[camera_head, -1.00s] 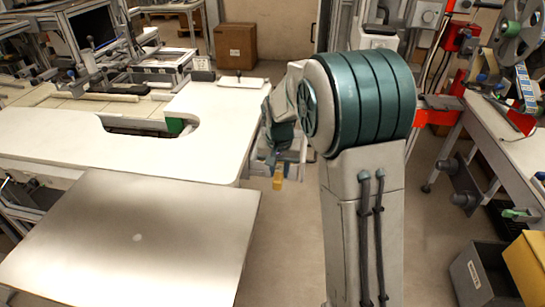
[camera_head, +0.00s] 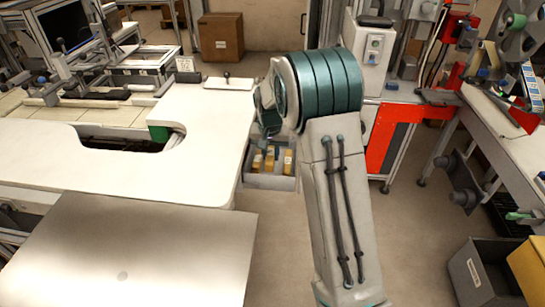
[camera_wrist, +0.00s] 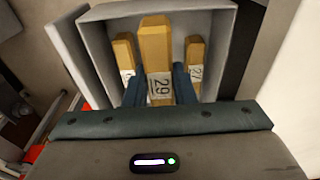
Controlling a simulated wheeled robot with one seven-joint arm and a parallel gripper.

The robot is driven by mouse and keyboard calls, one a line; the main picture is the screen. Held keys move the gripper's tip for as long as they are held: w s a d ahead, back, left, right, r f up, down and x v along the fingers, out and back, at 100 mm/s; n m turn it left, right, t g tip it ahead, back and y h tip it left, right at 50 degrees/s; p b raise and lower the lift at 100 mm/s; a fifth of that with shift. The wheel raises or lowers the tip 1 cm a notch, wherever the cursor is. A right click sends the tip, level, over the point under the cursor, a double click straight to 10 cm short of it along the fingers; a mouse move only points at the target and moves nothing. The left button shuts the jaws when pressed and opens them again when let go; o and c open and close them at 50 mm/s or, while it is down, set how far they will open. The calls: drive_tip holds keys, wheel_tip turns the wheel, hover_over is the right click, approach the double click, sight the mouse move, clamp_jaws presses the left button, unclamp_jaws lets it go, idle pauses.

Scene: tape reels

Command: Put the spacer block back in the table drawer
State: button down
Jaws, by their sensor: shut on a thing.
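A yellow spacer block (camera_wrist: 155,42) with a label reading 29 stands between my gripper's dark blue fingers (camera_wrist: 158,88) in the wrist view. My gripper is shut on it. The block is within the outline of the open grey table drawer (camera_wrist: 110,12), between two other yellow blocks; whether it touches the drawer floor I cannot tell. In the head view the drawer (camera_head: 270,183) juts out at the white table's right side, and my gripper (camera_head: 268,140) is over it, its fingertips mostly hidden.
A left block (camera_wrist: 124,52) and a right block (camera_wrist: 195,48) labelled 27 stand in the drawer close to my fingers. The white table (camera_head: 200,150) borders the drawer on the left. A metal plate (camera_head: 130,250) lies in front. Floor is clear right of the drawer.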

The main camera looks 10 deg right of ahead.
sight(272, 149)
drive_tip(key=w+f, duration=0.1)
drive_tip(key=w+d+f, duration=0.1)
drive_tip(key=w, duration=0.1)
drive_tip(key=w+f, duration=0.1)
drive_tip(key=shift+w+d+p, duration=0.25)
drive_tip(key=shift+w+p, duration=0.1)
drive_tip(key=shift+p, duration=0.05)
wheel_tip(272, 149, down, 4)
drive_tip(key=shift+r+p, duration=0.2)
drive_tip(key=shift+p, duration=0.25)
drive_tip(key=shift+f+b, duration=0.3)
drive_tip(key=shift+f, duration=0.15)
drive_tip(key=c, duration=1.2)
unclamp_jaws()
